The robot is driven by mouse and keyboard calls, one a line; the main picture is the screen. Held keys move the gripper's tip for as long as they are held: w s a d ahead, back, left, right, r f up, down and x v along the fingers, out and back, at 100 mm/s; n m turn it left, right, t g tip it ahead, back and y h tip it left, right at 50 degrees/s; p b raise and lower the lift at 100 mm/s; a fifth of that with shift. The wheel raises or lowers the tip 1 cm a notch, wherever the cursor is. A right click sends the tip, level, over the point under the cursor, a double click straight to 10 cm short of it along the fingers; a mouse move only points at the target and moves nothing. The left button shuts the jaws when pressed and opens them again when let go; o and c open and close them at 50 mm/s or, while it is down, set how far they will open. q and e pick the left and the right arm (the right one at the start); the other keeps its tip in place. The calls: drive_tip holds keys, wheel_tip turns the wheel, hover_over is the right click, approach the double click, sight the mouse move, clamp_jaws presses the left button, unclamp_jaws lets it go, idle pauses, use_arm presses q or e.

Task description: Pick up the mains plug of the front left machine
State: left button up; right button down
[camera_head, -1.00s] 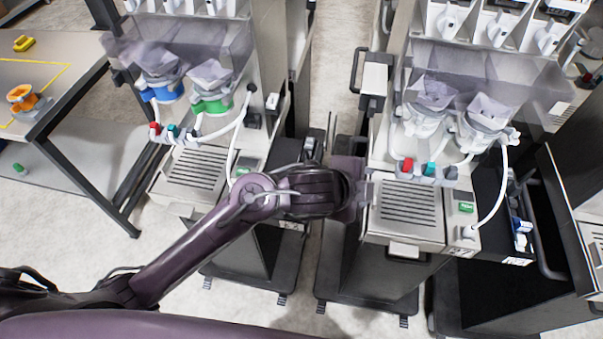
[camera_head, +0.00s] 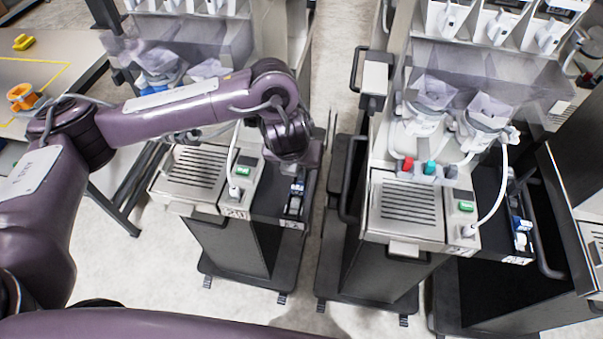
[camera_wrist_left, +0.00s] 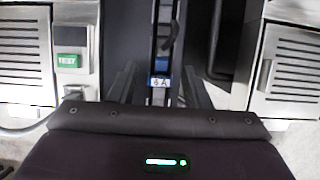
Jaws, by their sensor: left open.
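The front left machine (camera_head: 197,170) has a drip grille and a green button. A dark bay (camera_head: 272,195) along its right side holds a small blue and white part (camera_head: 297,188). I cannot tell for sure which piece is the mains plug. My left gripper (camera_wrist_left: 159,72) is open and empty over this bay, its two fingers either side of the strip. Its fingertips are hidden in the head view.
A narrow floor gap (camera_head: 322,210) separates the two. A table (camera_head: 60,50) with an orange part (camera_head: 22,97) is at far left.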

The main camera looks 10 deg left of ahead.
sight(301, 170)
use_arm(q)
drive_tip(key=shift+x, duration=0.75)
drive_tip(key=shift+d+p+x, duration=0.2)
drive_tip(key=shift+p+x, duration=0.55)
drive_tip(key=shift+x, duration=1.95)
drive_tip(key=shift+w, duration=0.1)
clamp_jaws()
